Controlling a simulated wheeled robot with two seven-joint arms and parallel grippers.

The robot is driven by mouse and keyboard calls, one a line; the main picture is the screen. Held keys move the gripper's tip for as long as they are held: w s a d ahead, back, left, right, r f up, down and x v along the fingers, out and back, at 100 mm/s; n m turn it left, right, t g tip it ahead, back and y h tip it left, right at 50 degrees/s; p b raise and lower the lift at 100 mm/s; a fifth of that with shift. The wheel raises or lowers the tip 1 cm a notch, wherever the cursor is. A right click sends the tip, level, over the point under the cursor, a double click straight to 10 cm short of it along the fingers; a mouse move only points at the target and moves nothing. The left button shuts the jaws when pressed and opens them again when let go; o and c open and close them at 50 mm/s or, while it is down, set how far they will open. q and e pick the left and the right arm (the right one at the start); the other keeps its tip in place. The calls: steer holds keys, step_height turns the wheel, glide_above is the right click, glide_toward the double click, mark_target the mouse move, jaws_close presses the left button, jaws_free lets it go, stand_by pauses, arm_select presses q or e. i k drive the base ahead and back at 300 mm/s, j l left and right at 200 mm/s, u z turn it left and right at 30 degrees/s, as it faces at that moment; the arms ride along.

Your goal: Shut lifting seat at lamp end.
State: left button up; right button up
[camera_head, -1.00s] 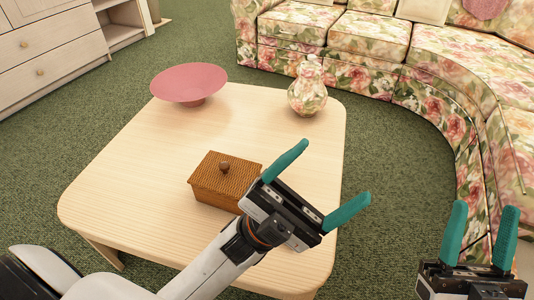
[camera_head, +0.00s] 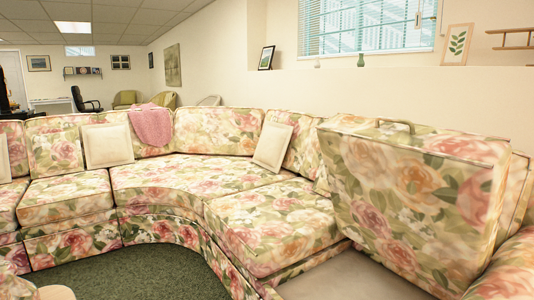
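The floral sectional sofa (camera_head: 150,180) curves across the view. At its right end a lifting seat (camera_head: 415,195) stands raised, tilted up on edge, with a handle loop (camera_head: 396,124) on its top edge. Below it a plain beige surface (camera_head: 345,275) shows where the seat is lifted. The flat seat cushion (camera_head: 270,215) beside it on the left is down. No lamp is visible. Neither of my grippers is in the current view.
A sofa arm (camera_head: 505,270) stands at the lower right, close to the raised seat. Cream pillows (camera_head: 107,145) and a pink throw (camera_head: 152,125) rest along the sofa. Open green carpet (camera_head: 150,272) lies in front of the curve.

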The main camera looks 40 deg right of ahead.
mark_target(428, 201)
steer(key=z, duration=1.95)
steer(key=i+l+z, duration=0.15)
steer(key=i+z, duration=0.2)
steer(key=z, duration=0.15)
steer(key=i+z, duration=0.45)
steer(key=k, duration=0.1)
